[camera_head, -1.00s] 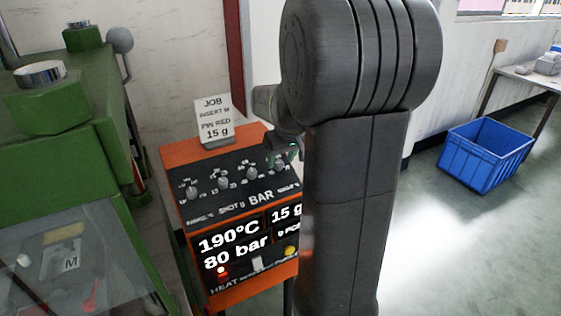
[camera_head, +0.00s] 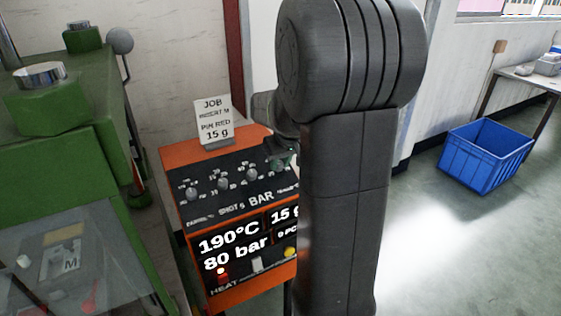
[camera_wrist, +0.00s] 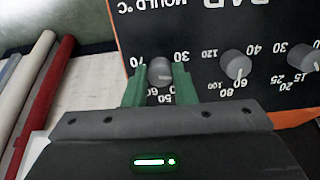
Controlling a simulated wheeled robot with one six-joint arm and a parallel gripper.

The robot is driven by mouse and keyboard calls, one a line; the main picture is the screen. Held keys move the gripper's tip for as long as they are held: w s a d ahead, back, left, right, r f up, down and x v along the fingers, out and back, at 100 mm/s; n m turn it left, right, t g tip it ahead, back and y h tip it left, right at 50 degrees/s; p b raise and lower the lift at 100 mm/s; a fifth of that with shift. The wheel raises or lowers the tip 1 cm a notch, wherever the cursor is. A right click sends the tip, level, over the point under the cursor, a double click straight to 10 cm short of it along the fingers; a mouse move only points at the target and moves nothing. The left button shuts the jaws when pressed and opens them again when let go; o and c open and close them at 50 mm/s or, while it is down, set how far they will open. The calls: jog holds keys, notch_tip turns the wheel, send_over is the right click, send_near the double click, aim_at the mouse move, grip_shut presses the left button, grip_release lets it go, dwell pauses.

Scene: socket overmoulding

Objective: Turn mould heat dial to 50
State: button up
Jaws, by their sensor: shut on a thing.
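The mould heat dial (camera_wrist: 160,71) is a grey round knob on the black panel, under the upside-down "MOULD °C" label in the wrist view. Numbers including 30, 50, 60 and 70 ring it. I cannot clearly read its pointer. My gripper (camera_wrist: 160,75) has its green fingers on both sides of the knob, shut on it. In the head view my gripper (camera_head: 282,158) is at the panel's upper right, and it and my arm hide this dial. The orange control box (camera_head: 184,152) shows 190°C, 80 bar and 15 g on its screen (camera_head: 235,248).
Other knobs sit close beside in a row, such as the neighbouring dial (camera_wrist: 235,64). A job card (camera_head: 213,122) stands on the box. A green machine (camera_head: 50,150) is at the left. A blue crate (camera_head: 487,152) lies on the open floor at right.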

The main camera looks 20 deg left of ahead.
jog(key=m+p, duration=0.1)
jog(key=m, duration=0.3)
jog(key=shift+r, duration=0.1)
jog(key=m+p, duration=0.1)
jog(key=m, duration=0.2)
jog(key=shift+m+p, duration=0.3)
jog(key=m+p, duration=0.1)
jog(key=m, duration=0.3)
jog(key=shift+y+p, duration=0.35)
jog(key=shift+y, duration=0.05)
jog(key=shift+m+p, duration=0.65)
jog(key=shift+m, duration=1.15)
jog(key=o, duration=1)
jog(key=shift+d, duration=0.1)
